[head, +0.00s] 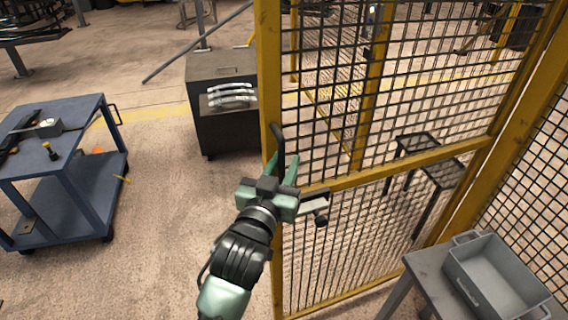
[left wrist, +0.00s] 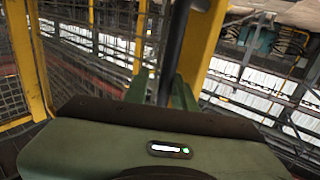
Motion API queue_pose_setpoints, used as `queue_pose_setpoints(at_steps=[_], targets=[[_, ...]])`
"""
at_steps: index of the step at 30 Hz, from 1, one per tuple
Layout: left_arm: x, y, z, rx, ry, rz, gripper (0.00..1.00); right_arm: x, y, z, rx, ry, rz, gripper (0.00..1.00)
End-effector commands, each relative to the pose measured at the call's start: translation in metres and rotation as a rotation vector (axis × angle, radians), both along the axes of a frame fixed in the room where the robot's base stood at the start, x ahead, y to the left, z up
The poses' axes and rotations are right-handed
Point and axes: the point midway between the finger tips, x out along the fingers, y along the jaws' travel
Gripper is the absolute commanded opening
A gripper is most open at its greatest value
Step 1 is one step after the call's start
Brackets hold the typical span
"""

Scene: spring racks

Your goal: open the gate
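The gate (head: 385,165) is a yellow frame with dark wire mesh; I cannot tell whether it is closed or ajar. A dark upright handle (head: 278,140) stands at its left yellow post, and a dark bar, probably the same handle, shows in the left wrist view (left wrist: 176,45). My left gripper (head: 282,169) is at the handle's lower part, its green fingers apart with the bar between them. In the left wrist view (left wrist: 161,92) a gap shows beside the bar. A grey bracket with a black knob (head: 321,220) sits just right of the gripper. My right gripper is out of view.
A blue cart (head: 70,190) with tools stands at the left. A dark cabinet (head: 215,125) stands behind the gate post. A grey table with a grey bin (head: 495,275) is at the lower right. The floor between cart and gate is clear.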

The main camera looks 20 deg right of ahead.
Motion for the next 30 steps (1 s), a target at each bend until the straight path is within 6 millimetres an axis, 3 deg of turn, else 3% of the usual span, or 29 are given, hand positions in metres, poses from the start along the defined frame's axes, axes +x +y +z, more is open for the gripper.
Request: queue_pose_setpoints(at_steps=[12,24,30], targets=[[-0.003,0.003,-0.002,0.001,0.002,0.001,0.23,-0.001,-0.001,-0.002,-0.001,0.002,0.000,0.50],[-0.054,0.034,-0.003,0.000,0.001,-0.001,0.23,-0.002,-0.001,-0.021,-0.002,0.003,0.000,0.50],[-0.065,0.042,-0.001,0.001,0.001,0.000,0.23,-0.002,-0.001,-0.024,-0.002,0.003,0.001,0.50]])
